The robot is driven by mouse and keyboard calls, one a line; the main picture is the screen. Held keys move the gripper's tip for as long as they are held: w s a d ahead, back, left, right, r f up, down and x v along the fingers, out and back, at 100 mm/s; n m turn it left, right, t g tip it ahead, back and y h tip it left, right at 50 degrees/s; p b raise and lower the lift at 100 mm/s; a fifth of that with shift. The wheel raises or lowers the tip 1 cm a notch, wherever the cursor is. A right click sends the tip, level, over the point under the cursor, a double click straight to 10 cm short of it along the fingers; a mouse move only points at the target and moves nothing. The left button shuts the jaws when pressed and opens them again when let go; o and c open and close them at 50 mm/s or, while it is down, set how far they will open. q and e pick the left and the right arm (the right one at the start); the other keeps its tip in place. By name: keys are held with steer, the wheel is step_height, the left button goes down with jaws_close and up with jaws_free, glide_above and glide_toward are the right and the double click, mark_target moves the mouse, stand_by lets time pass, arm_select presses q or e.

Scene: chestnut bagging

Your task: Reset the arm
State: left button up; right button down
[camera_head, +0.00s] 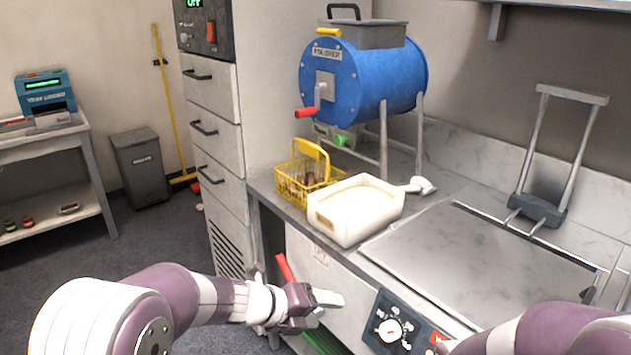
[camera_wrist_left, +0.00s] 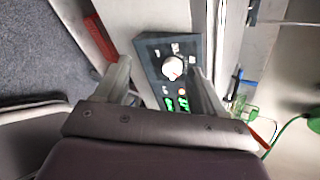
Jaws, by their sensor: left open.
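My left arm (camera_head: 130,310), mauve and white, comes in from the lower left. Its gripper (camera_head: 322,308) is in front of the counter's front panel, left of the control panel, with empty jaws. In the left wrist view its two fingers (camera_wrist_left: 160,76) stand apart, with the control panel and its white knob (camera_wrist_left: 172,67) beyond them. My right arm (camera_head: 550,330) shows only in part at the lower right. Its gripper is out of view.
The counter holds a yellow basket (camera_head: 291,190), a cream tray (camera_head: 330,221), a blue drum (camera_head: 345,85) and a flat metal plate (camera_head: 480,254). The black control panel (camera_head: 378,325) and a red bar (camera_head: 285,267) are close to my left gripper.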

arm_select(q)
steer(key=s+a+f+n+y, duration=0.25)
steer(key=a+n+y, duration=0.25)
steer(key=a+n, duration=0.45)
steer(key=s+a+f+n+y, duration=0.3)
steer(key=a+n, duration=0.4)
steer(key=n, duration=0.6)
steer(key=s+a+f+n+g+y, duration=0.1)
steer(key=s+n+g, duration=0.1)
steer(key=s+n, duration=0.4)
steer(key=s+a+n+g+y, duration=0.1)
steer(key=s+a+n+g, duration=0.15)
steer(key=s+n, duration=0.4)
step_height(320, 180, up, 20)
steer(key=s+m+p, duration=0.1)
steer(key=s+p, duration=0.1)
steer(key=p, duration=1.7)
steer(key=shift+r+h+p, duration=0.15)
steer(key=shift+h+p, duration=0.15)
steer(key=shift+p, duration=0.05)
steer(key=shift+d, duration=0.1)
